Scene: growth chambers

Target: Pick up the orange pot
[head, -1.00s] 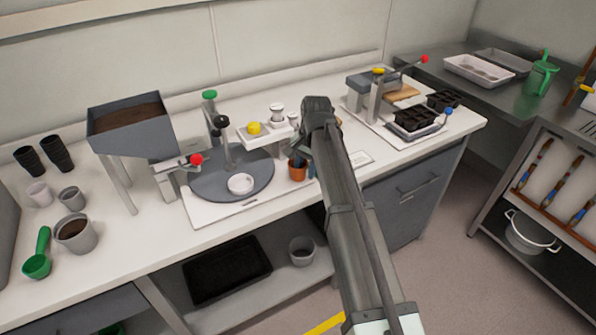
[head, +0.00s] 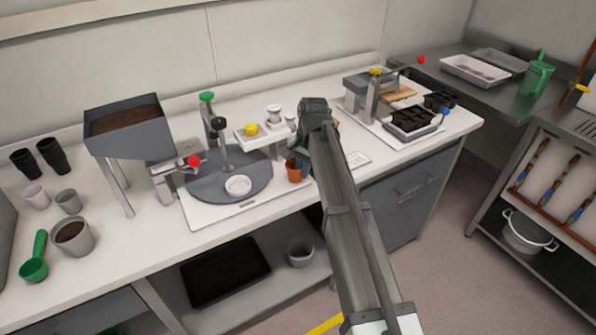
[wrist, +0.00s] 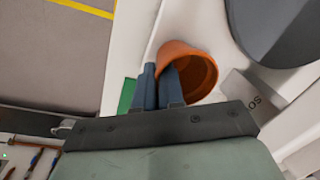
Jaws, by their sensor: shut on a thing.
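The orange pot (head: 294,171) is at the front edge of the white bench, right of the round grey turntable. In the wrist view the pot (wrist: 200,72) shows its open mouth and looks empty. My gripper (wrist: 163,85) has its blue fingers close together at the pot's near wall, one seemingly inside the rim and one outside. It is shut on the pot. In the head view my arm hides most of the gripper, and a blue finger (head: 306,171) shows beside the pot. Whether the pot touches the bench is unclear.
The grey turntable (head: 205,187) carries a white dish (head: 238,186). A press station with black cell trays (head: 411,121) is to the right. A soil hopper (head: 130,138) stands left.

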